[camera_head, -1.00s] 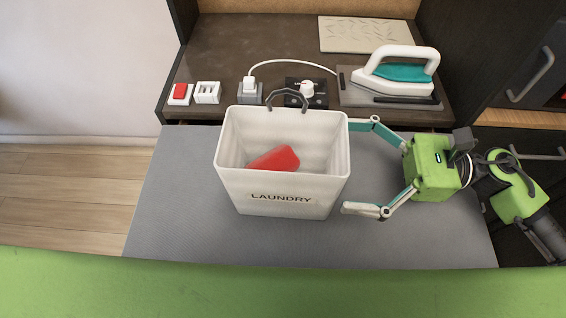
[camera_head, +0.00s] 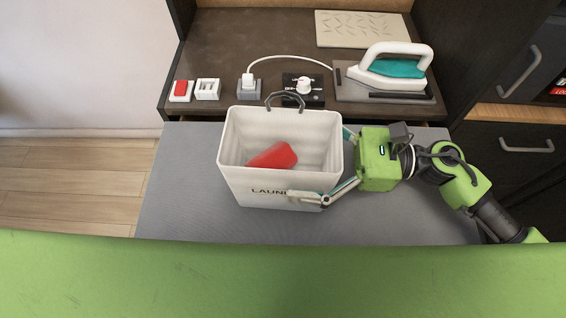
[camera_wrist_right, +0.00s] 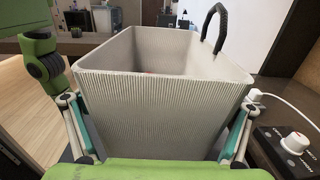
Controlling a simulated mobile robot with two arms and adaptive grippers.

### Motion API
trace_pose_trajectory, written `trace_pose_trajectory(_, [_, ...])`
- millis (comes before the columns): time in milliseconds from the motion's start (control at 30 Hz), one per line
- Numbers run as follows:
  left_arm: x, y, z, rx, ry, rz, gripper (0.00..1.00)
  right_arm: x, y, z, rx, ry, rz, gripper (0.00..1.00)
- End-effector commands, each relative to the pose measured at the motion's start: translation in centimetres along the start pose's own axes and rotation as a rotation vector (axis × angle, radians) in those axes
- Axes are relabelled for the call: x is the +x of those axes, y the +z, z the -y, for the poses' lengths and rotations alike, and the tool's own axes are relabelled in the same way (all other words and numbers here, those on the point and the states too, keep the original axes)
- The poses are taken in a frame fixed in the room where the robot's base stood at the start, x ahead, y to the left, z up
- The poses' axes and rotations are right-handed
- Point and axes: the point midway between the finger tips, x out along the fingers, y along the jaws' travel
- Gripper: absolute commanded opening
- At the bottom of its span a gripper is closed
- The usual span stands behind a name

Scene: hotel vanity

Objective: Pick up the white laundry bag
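The white laundry bag (camera_head: 235,178) stands upright on the grey surface, with LAUNDRY on its front and a dark loop handle at its back rim. A red object (camera_head: 273,156) lies inside it. My right gripper (camera_head: 318,163) is open around the bag's right end: one finger lies along the front, partly covering the lettering, and the other is mostly hidden behind the bag. In the right wrist view the ribbed bag wall (camera_wrist_right: 160,105) sits between the two spread fingers (camera_wrist_right: 155,130). Firm contact cannot be told. My left gripper is not in view.
Behind the bag, a dark counter holds a teal and white iron (camera_head: 395,68), a black dial switch (camera_head: 303,90), a plugged-in socket (camera_head: 248,88), a red switch (camera_head: 181,91) and a patterned board (camera_head: 365,28). The grey surface (camera_head: 180,190) left of the bag is clear.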

Motion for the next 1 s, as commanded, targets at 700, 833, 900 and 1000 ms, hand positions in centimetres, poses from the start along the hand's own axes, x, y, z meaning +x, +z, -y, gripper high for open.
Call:
trace_pose_trajectory(700, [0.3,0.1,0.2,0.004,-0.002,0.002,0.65,-0.1,2.2,0.0,-0.007,0.001,0.000,0.46])
trace_pose_trajectory(833, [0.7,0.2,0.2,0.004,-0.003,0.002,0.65,0.0,5.0,0.0,-0.009,0.002,0.000,0.45])
trace_pose_trajectory(900, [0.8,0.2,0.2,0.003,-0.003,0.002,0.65,0.0,6.4,0.0,-0.009,0.001,0.000,0.45])
trace_pose_trajectory(1000, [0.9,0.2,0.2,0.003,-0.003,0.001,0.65,0.0,8.2,0.0,-0.008,0.001,0.000,0.45])
